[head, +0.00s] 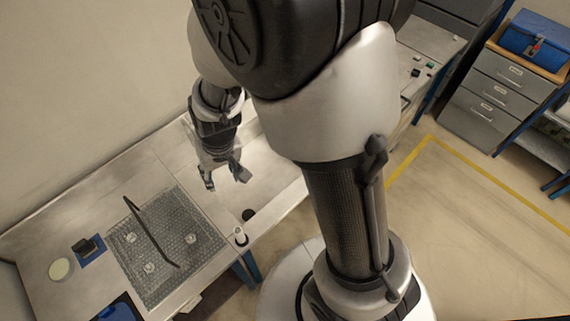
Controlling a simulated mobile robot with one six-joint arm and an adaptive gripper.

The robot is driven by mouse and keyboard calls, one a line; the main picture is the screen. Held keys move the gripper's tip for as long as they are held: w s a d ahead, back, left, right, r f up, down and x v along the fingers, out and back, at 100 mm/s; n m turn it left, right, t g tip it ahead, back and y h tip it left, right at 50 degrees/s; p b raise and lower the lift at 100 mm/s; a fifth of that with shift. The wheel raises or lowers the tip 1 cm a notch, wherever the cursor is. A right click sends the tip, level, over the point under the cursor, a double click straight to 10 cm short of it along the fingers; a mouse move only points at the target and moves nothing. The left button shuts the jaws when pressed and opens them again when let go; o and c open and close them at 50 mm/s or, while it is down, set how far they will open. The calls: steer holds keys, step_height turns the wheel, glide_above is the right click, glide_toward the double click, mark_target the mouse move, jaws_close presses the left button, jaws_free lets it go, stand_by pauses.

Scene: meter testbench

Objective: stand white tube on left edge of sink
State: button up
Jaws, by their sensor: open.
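A small white tube (240,236) with a dark lower end stands, seemingly upright, near the front edge of the bench, just left of the pale basin area that looks like the sink (272,190). Its base is too small to tell exactly what it rests on. My gripper (226,181) is open and empty, pointing down over the left part of the sink area. It is apart from the tube, farther back on the bench. My arm hides the right part of the sink.
A dark round spot (249,214) lies beside the tube. Left of it is a grey textured mat (195,215) with a black bar and several small clear pieces. A blue pad with a black block (88,246) and a pale disc (60,269) lie farther left. Drawers (490,90) stand far right.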

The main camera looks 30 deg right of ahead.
steer(key=s+d+r+t, duration=0.1)
steer(key=s+d+r, duration=0.2)
steer(key=s+r, duration=0.2)
steer(key=s+d+r+t, duration=0.1)
steer(key=s+d+r, duration=0.1)
steer(key=s+r, duration=0.4)
steer(key=s+d+r+t+h, duration=0.1)
steer(key=s+d+r, duration=0.2)
steer(key=s+r, duration=0.3)
step_height(320, 180, up, 3)
steer(key=shift+d+r, duration=0.1)
steer(key=shift+d, duration=0.25)
steer(key=shift+w, duration=0.1)
step_height(320, 180, down, 28)
steer(key=b, duration=2.7)
steer(key=shift+r+b, duration=0.15)
steer(key=shift+b, duration=0.2)
